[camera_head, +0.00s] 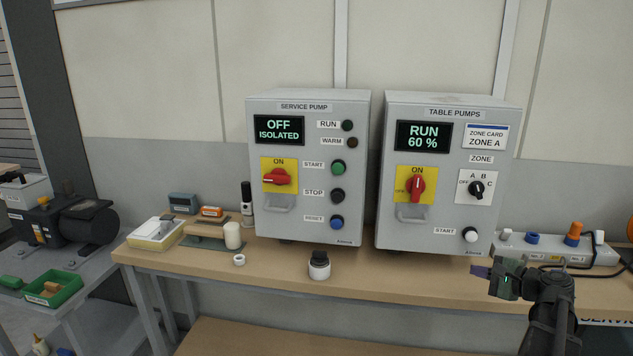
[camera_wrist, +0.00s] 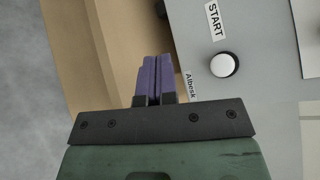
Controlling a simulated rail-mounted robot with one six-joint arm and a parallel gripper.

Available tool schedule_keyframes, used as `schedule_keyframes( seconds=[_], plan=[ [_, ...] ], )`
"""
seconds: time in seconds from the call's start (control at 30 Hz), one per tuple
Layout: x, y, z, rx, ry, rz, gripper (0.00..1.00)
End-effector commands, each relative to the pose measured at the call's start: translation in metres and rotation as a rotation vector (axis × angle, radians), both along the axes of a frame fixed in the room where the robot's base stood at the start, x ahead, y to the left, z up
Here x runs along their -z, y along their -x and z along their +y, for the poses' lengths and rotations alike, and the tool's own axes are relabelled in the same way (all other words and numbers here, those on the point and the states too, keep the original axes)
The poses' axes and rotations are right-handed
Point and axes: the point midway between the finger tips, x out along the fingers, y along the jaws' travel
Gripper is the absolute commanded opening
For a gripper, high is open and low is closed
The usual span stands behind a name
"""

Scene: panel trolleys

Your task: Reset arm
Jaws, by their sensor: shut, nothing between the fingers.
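My gripper (camera_head: 481,271) is at the right of the head view, in front of the table's front edge and below the table pumps box. In the wrist view its two purple fingers (camera_wrist: 153,79) are together with nothing between them. The table pumps box (camera_head: 449,177) shows RUN 60 %, with a red switch (camera_head: 417,186) and a zone knob (camera_head: 476,189). Its white START button (camera_head: 470,235) is up and left of my arm; it also shows in the wrist view (camera_wrist: 223,65), apart from the fingers.
The service pump box (camera_head: 307,225) stands to the left and reads OFF ISOLATED. A dark-topped white container (camera_head: 319,266) and a white ring (camera_head: 239,260) sit on the wooden bench (camera_head: 280,276). A power strip (camera_head: 553,249) with coloured plugs lies behind my arm. A green bin (camera_head: 54,288) is far left.

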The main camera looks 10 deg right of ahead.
Motion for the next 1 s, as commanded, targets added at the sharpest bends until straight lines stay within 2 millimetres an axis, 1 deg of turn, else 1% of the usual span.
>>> schedule_keyframes(
  seconds=[0.03,0.07,0.1,0.17,0.2,0.27,0.3,0.37,0.4,0.47,0.5,0.6,0.67,0.73,1.0],
  plan=[
    [0.016,0.012,0.015,-0.049,0.117,0.062,0.0],
    [0.026,0.017,0.031,-0.104,0.203,0.108,0.0],
    [0.04,0.023,0.055,-0.195,0.323,0.174,0.0],
    [0.057,0.032,0.096,-0.353,0.498,0.268,0.0],
    [0.066,0.039,0.124,-0.47,0.613,0.327,0.0],
    [0.075,0.053,0.168,-0.663,0.789,0.406,0.0],
    [0.077,0.064,0.195,-0.787,0.897,0.452,0.0],
    [0.076,0.079,0.233,-0.96,1.05,0.506,0.0],
    [0.073,0.088,0.256,-1.059,1.141,0.53,0.0],
    [0.066,0.097,0.289,-1.168,1.246,0.546,0.0],
    [0.063,0.1,0.309,-1.218,1.295,0.538,0.0],
    [0.057,0.101,0.352,-1.303,1.342,0.478,0.0],
    [0.057,0.099,0.365,-1.329,1.354,0.458,0.0],
    [0.057,0.098,0.371,-1.339,1.359,0.449,0.0],
    [0.059,0.098,0.37,-1.336,1.356,0.45,0.0]
  ],
)
